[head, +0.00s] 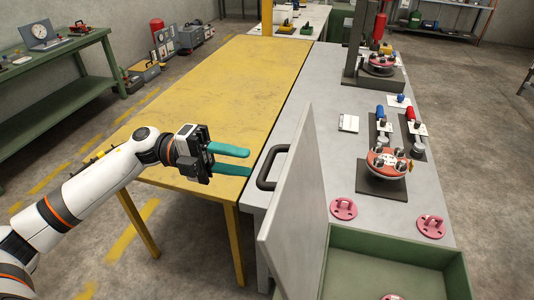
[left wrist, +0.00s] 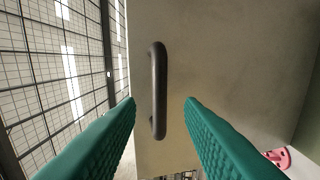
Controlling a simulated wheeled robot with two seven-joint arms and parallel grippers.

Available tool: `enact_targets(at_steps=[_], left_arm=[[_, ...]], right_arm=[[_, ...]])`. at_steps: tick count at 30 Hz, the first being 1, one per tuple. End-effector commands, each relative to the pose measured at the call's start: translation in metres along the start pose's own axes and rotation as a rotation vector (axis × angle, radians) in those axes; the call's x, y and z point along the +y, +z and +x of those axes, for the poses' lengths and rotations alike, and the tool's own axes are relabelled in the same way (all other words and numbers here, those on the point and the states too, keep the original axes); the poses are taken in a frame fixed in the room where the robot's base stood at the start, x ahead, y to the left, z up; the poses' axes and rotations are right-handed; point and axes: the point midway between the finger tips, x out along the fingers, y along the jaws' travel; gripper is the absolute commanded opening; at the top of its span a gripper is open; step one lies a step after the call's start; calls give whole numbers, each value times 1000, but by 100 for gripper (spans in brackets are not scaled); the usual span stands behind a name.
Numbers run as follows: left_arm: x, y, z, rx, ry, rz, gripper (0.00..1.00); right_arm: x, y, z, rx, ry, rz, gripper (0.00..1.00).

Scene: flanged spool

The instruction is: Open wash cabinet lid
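The wash cabinet lid (head: 297,205) is a grey panel standing steeply upright on the left side of the green-walled cabinet (head: 398,262). Its black bar handle (head: 270,167) is on the face toward my left gripper. My left gripper (head: 249,161) has two teal fingers, spread apart and empty, just left of the handle in the head view. In the left wrist view the handle (left wrist: 158,90) stands upright beyond and between the open fingers (left wrist: 162,105), with no contact visible. My right gripper is not in view.
A yellow table (head: 215,90) lies under and beyond my left arm. The grey bench (head: 345,150) holds a red spool (head: 387,160) on a dark plate, pink flanged parts (head: 343,208) and tools. A green bench (head: 60,85) stands at far left.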

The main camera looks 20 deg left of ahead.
Motion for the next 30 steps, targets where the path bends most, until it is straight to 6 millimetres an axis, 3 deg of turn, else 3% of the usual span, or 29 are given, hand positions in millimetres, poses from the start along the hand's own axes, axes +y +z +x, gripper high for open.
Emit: enact_targets(at_steps=[1, 9, 22, 28, 30], left_arm=[[7, 0, 12, -3, 4, 0, 34], [4, 0, 52, -1, 3, 0, 34], [0, 0, 61, 2, 1, 0, 34], [0, -1, 61, 2, 1, 0, 2], [0, -1, 61, 2, 1, 0, 0]], right_arm=[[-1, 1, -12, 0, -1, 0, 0], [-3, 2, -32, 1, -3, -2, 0], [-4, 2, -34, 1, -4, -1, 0], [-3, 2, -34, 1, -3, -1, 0], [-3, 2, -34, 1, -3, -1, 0]])
